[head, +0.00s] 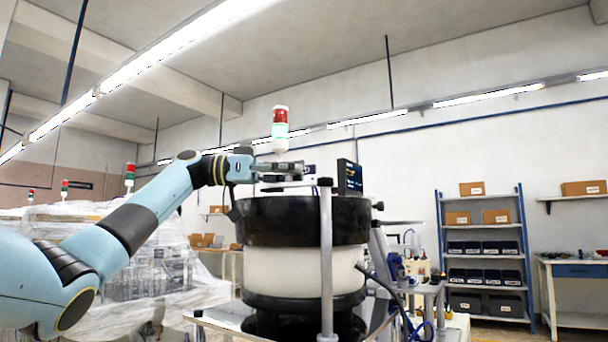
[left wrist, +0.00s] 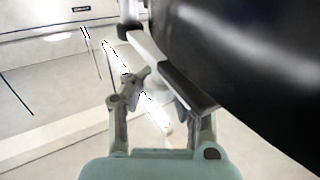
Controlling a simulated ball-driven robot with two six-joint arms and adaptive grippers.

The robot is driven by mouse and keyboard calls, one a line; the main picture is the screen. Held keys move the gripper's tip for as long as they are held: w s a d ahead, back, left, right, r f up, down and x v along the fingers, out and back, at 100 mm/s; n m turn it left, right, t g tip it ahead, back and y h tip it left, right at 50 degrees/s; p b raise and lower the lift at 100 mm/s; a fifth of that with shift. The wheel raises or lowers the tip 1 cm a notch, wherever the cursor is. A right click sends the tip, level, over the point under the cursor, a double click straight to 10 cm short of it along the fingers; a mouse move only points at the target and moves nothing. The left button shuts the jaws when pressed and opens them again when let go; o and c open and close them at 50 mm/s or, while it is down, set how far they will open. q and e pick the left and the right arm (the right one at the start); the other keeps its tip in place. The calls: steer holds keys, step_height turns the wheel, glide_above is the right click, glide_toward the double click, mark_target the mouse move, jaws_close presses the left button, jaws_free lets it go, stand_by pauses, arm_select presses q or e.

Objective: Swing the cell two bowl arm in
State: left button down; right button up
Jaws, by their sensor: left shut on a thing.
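The bowl feeder's black bowl (head: 290,220) sits on a white drum in the middle of the head view; its dark curved wall (left wrist: 250,60) fills the upper right of the left wrist view. The bowl arm's far end is hard to make out. My right gripper is in neither view.
A grey upright post (head: 326,260) stands in front of the bowl. A small dark screen (head: 350,177) is behind it. Wrapped goods (head: 140,265) stand at left, a blue shelf rack (head: 485,250) at right.

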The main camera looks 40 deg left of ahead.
arm_select(q)
steer(key=shift+w+a+r, duration=0.1)
steer(key=shift+a+r, duration=0.1)
steer(key=shift+a, duration=0.05)
steer(key=c, duration=1.7)
jaws_free()
steer(key=o, duration=0.6)
steer(key=shift+s+a+f, duration=0.15)
steer(key=shift+s+a, duration=0.1)
steer(key=shift+a, duration=0.3)
steer(key=shift+o, duration=0.4)
steer(key=shift+w+d, duration=0.1)
steer(key=shift+d, duration=0.25)
steer(key=v, duration=1.2)
steer(key=shift+c, duration=0.3)
